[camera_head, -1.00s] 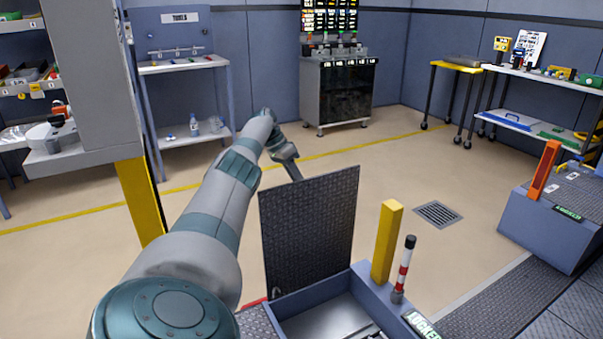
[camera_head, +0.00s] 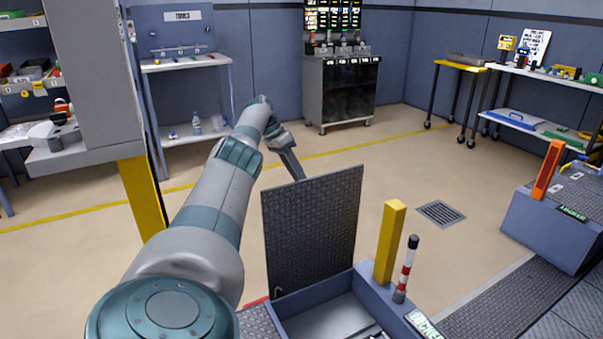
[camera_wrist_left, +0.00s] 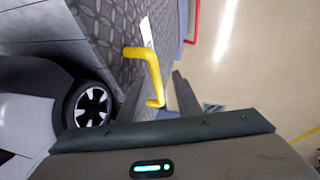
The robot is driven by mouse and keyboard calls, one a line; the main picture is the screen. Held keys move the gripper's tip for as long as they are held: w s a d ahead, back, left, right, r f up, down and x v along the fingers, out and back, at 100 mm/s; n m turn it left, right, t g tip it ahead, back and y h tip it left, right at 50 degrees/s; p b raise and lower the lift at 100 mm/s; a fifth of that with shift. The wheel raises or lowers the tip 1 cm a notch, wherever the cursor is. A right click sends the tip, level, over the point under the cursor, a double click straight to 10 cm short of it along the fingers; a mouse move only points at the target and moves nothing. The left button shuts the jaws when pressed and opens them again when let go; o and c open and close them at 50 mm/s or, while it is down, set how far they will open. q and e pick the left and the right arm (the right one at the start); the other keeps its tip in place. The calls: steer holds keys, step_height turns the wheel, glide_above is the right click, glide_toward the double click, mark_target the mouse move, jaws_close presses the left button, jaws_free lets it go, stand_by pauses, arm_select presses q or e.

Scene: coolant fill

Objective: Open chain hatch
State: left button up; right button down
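A dark tread-plate hatch lid (camera_head: 312,230) stands upright, open, at the rear of a blue-grey box (camera_head: 375,290) in the head view. The box interior (camera_head: 335,318) shows in front of it. My left arm reaches past the lid's left side, and its gripper is hidden behind the lid there. In the left wrist view my left gripper (camera_wrist_left: 159,80) has its two dark fingers apart. A yellow bracket handle (camera_wrist_left: 150,62) on a tread plate (camera_wrist_left: 105,35) lies at the fingers, its near end between them. I cannot tell whether they touch. My right gripper is not in view.
A yellow post (camera_head: 390,243) and a red-white striped baton (camera_head: 406,268) stand at the box's right side. A grey cabinet (camera_head: 90,80) with a yellow post (camera_head: 143,195) is on the left. Open floor lies behind the lid, with a drain grate (camera_head: 440,213).

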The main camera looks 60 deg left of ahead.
arm_select(q)
steer(key=shift+v, duration=1.5)
steer(key=shift+r, duration=0.1)
